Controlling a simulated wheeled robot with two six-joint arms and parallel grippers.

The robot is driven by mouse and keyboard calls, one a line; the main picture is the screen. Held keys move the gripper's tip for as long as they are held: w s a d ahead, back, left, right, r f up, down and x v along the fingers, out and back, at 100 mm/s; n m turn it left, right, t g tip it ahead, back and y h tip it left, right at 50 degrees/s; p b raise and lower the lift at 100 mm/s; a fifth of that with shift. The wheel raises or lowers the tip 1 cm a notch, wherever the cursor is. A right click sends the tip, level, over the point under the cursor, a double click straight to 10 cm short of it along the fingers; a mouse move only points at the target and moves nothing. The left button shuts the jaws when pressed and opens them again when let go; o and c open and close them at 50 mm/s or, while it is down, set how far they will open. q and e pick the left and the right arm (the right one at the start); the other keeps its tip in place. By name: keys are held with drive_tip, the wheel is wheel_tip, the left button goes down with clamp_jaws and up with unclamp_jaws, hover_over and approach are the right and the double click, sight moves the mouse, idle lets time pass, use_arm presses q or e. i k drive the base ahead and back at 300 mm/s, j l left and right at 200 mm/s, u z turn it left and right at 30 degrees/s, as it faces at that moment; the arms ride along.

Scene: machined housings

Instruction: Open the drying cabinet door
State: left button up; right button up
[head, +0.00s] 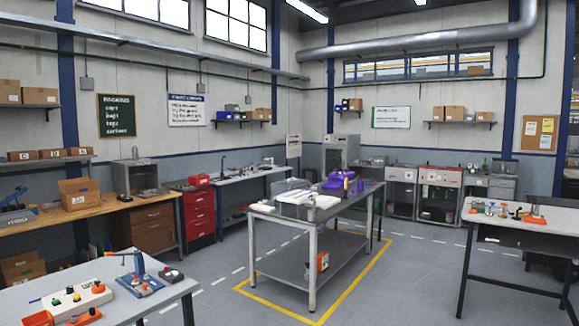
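No thing in view is clearly labelled as the drying cabinet. A grey box-shaped cabinet (341,150) stands at the back, behind the middle table; its lower part is partly hidden. A smaller grey box-shaped unit (135,176) stands on the left wooden bench. At this distance I cannot tell which one is the drying cabinet, or whether a door on either is open or shut. Neither of my grippers is in view.
A metal table (313,256) with purple items and white sheets stands mid-room inside yellow floor lines. A table with devices (113,290) is at the near left, another (527,222) at the right. Red drawers (199,214) stand left. Grey floor (420,280) is open at the front right.

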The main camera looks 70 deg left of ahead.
sight(344, 147)
drive_tip(key=u, duration=1.9)
drive_tip(key=i+l+z, duration=0.15)
drive_tip(key=i+z, duration=0.3)
drive_tip(key=i, duration=0.25)
drive_tip(key=i+z, duration=0.45)
drive_tip(key=i, duration=1.35)
drive_tip(key=i+u, duration=0.1)
drive_tip(key=i, duration=0.8)
drive_tip(key=i+l, duration=0.1)
drive_tip(key=i, duration=0.8)
drive_tip(key=i+j+u, duration=0.2)
drive_tip(key=i+u, duration=0.15)
drive_tip(key=i, duration=0.25)
drive_tip(key=i+u, duration=0.4)
drive_tip(key=i, duration=0.2)
drive_tip(key=i+l+u, duration=0.1)
drive_tip(key=i+u, duration=0.25)
drive_tip(key=i, duration=0.25)
drive_tip(key=i+z, duration=0.2)
drive_tip(key=i, duration=0.25)
drive_tip(key=i+z, duration=0.2)
drive_tip(key=i, duration=0.3)
drive_tip(key=i+j+z, duration=0.2)
drive_tip(key=i, duration=0.25)
drive_tip(key=i+j+z, duration=0.2)
drive_tip(key=i, duration=0.25)
drive_tip(key=i+z, duration=0.4)
drive_tip(key=i, duration=1.4)
